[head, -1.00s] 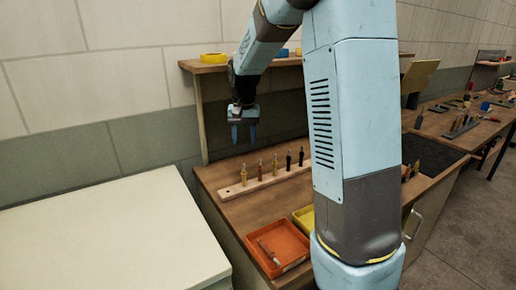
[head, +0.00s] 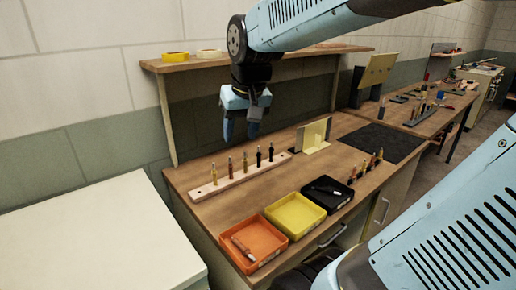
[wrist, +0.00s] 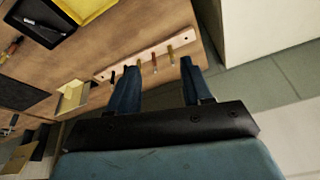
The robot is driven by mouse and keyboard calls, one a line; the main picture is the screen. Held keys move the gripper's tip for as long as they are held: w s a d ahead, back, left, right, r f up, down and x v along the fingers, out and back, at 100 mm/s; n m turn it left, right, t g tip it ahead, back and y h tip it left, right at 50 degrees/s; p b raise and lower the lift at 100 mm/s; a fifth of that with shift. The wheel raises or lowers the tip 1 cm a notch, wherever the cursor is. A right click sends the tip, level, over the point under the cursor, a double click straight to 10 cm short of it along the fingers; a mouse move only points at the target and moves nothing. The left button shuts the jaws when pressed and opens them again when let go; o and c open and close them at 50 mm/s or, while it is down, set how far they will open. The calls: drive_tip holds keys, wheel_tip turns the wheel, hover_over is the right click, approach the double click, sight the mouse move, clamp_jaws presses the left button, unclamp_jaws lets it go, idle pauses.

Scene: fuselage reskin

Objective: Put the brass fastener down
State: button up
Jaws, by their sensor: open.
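My gripper (head: 241,132) is open and empty, fingers pointing down, above the pale wooden rack (head: 222,187). Several upright fasteners stand in the rack: yellow-brown ones (head: 229,167) at the left and dark ones (head: 270,152) at the right. I cannot tell which one is the brass fastener. A reddish and pale fastener (head: 240,246) lies in the orange tray (head: 270,262). A dark and silver one (head: 325,189) lies in the black tray (head: 338,202). The yellow tray (head: 295,215) looks empty. In the wrist view the rack (wrist: 150,54) shows beyond the open fingers (wrist: 158,82).
A small upright cream stand (head: 314,136) and a dark mat (head: 382,144) are at the right of the bench. A second row of fasteners (head: 365,168) stands near the front edge. A shelf (head: 210,62) holding tape rolls runs behind my gripper. A white cabinet (head: 95,240) is at the left.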

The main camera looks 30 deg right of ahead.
drive_tip(key=s+n+t, duration=0.1)
drive_tip(key=s, duration=0.7)
drive_tip(key=shift+s+f+t, duration=0.3)
drive_tip(key=shift+f, duration=0.15)
drive_tip(key=shift+c, duration=0.4)
